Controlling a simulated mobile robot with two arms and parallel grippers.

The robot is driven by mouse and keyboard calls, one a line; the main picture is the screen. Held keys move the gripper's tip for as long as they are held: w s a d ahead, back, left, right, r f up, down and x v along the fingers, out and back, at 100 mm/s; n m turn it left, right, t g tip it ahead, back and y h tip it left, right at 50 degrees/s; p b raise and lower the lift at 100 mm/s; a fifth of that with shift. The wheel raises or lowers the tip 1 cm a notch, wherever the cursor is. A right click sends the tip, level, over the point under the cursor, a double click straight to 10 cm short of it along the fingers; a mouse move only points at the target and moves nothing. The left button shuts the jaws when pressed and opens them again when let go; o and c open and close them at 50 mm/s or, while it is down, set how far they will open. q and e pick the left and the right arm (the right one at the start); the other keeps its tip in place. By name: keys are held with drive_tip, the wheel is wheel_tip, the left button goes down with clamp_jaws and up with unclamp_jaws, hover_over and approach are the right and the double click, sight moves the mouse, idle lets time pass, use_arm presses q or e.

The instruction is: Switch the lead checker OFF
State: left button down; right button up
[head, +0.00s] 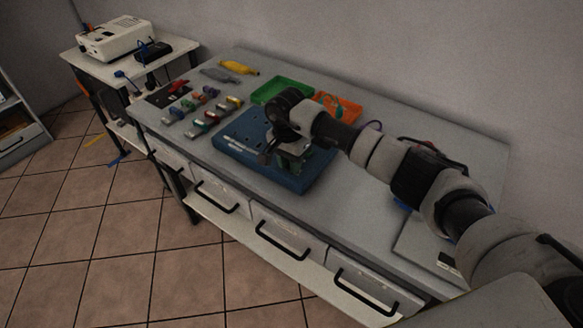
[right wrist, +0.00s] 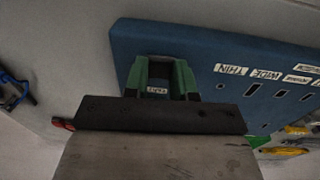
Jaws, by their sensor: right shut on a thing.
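A blue slotted board (head: 232,139) lies on the long workbench in the head view. It also fills much of the right wrist view (right wrist: 200,50), with slots and white labels such as THIN and WIDE. My right gripper (head: 286,152) is low over the board and shut on a green piece (right wrist: 187,76) that stands at the board's edge. A small label shows between the two green sides. A white box-shaped device (head: 110,38) stands on the side table at the far left. No part is clearly marked as the lead checker, and no switch can be read. My left gripper is not in view.
On the workbench (head: 365,208) lie a green tray (head: 272,91), an orange tray (head: 350,110), rows of small coloured connectors (head: 205,117) and a yellow tool (head: 240,67). A black device (head: 152,51) is beside the white one. Drawer handles stick out in front.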

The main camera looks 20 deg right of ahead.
drive_tip(key=shift+w+a+f+g+h+b, duration=0.1)
drive_tip(key=shift+g+h+b, duration=0.3)
drive_tip(key=shift+g+b, duration=0.1)
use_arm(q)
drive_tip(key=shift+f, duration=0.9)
use_arm(e)
drive_tip(key=o, duration=0.6)
drive_tip(key=shift+o, duration=0.2)
